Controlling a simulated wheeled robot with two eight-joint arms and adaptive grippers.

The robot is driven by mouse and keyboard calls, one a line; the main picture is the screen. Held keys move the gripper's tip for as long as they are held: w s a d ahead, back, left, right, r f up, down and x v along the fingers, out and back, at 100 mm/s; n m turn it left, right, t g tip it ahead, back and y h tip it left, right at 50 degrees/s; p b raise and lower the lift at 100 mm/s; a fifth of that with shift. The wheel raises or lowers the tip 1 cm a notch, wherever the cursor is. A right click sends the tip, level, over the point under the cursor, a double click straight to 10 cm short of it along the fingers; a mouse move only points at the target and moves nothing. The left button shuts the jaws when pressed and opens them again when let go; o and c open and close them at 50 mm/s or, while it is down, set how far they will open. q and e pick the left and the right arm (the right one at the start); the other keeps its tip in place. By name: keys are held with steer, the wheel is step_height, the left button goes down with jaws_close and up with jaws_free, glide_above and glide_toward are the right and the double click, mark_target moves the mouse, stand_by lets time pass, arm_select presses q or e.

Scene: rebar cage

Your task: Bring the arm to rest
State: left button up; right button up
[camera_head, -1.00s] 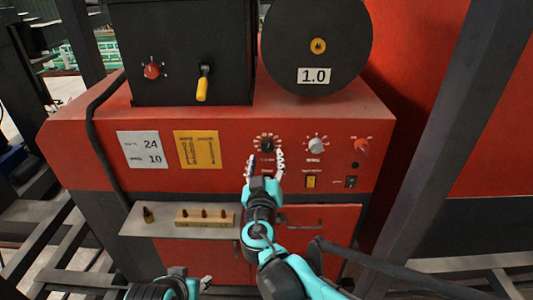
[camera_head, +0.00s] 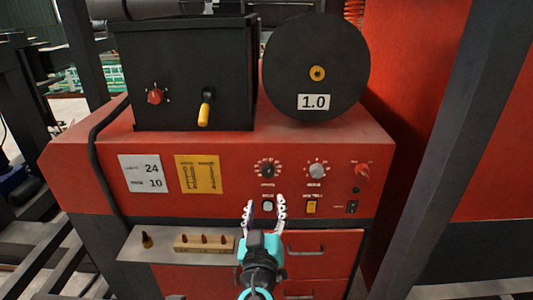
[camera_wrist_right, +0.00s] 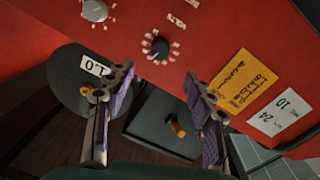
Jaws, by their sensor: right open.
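My right gripper (camera_head: 264,210) is open and empty in front of the red machine's control panel (camera_head: 225,170), just below the black knob (camera_head: 267,168). In the right wrist view its two purple-padded fingers (camera_wrist_right: 155,105) are spread, with nothing between them. The black knob (camera_wrist_right: 156,46) shows beyond the fingertips there, apart from them. The left gripper is out of view in the head view.
A grey knob (camera_head: 317,171) and a red knob (camera_head: 361,170) sit on the panel. A ledge (camera_head: 140,244) below holds a wooden block with several small tips (camera_head: 203,243). A black box (camera_head: 185,70) and a round black spool (camera_head: 316,65) stand on top.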

steer(key=s+d+f+m+g+h+b, duration=0.2)
steer(key=s+d+f+g+b, duration=0.15)
steer(key=d+f, duration=0.6)
steer(key=s+d+f+m+g+h+b, duration=0.15)
steer(key=d+f+g+b, duration=0.3)
steer(key=d+f, duration=0.45)
steer(key=s+f+g+y+b, duration=0.3)
steer(key=s+f+b, duration=0.4)
steer(key=s+f, duration=0.4)
step_height(320, 180, down, 4)
steer(key=shift+y, duration=0.75)
steer(key=shift+w, duration=0.1)
steer(key=shift+c, duration=0.2)
